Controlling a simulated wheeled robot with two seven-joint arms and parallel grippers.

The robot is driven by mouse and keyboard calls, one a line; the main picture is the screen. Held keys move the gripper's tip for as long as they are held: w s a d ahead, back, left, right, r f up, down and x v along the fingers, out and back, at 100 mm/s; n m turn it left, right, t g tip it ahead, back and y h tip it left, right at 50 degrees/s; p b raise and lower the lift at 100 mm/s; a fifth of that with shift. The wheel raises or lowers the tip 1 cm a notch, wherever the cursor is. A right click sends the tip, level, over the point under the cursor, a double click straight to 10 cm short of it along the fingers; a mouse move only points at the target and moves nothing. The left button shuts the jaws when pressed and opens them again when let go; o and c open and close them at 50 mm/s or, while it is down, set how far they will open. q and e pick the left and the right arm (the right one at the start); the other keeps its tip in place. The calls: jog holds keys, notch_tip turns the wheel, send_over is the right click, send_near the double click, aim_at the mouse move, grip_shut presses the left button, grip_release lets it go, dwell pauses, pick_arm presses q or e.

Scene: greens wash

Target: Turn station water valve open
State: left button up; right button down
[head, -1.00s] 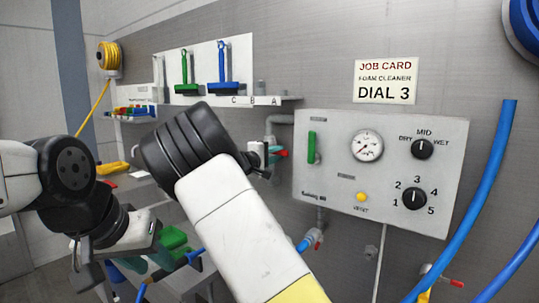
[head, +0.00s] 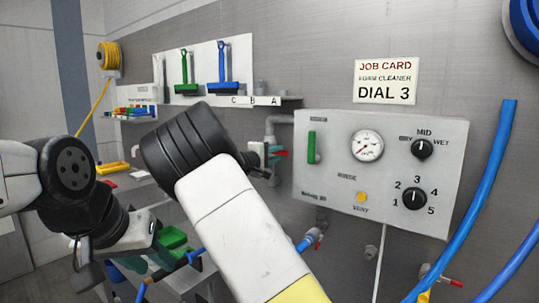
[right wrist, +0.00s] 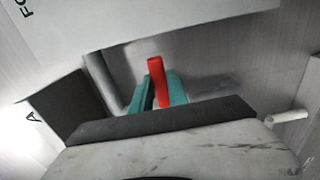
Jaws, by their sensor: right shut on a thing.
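The red valve handle (head: 282,153) is on the grey pipe just left of the control panel. It also shows in the right wrist view (right wrist: 157,78), between two teal fingers. My right gripper (right wrist: 158,92) is shut on this handle. In the head view my right gripper (head: 267,152) is partly hidden behind my own arm. The valve body is mostly hidden. My left gripper (head: 150,264) is low at the left, away from the valve. Its teal fingers are partly hidden, and I cannot tell whether they are open.
The control panel (head: 325,190) with a green lever, gauge and dials is right of the valve. A shelf (head: 200,103) with green and blue tools is above left. A blue hose (head: 486,170) hangs at the right. A second red handle (head: 449,281) is low right.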

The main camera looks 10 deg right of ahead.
jog(key=shift+r, duration=0.1)
dwell(0.5)
jog(key=shift+w+a+r+n, duration=1)
jog(key=shift+r+n, duration=0.3)
jog(key=shift+n, duration=1.7)
jog(key=shift+w+a+r+n, duration=0.95)
jog(key=shift+r+n, duration=0.4)
jog(key=shift+n, duration=1.65)
jog(key=shift+w+a+r+n, duration=1)
jog(key=shift+r+n, duration=0.3)
jog(key=shift+n, duration=1.7)
jog(key=c, duration=1.3)
grip_release()
jog(key=shift+a, duration=0.1)
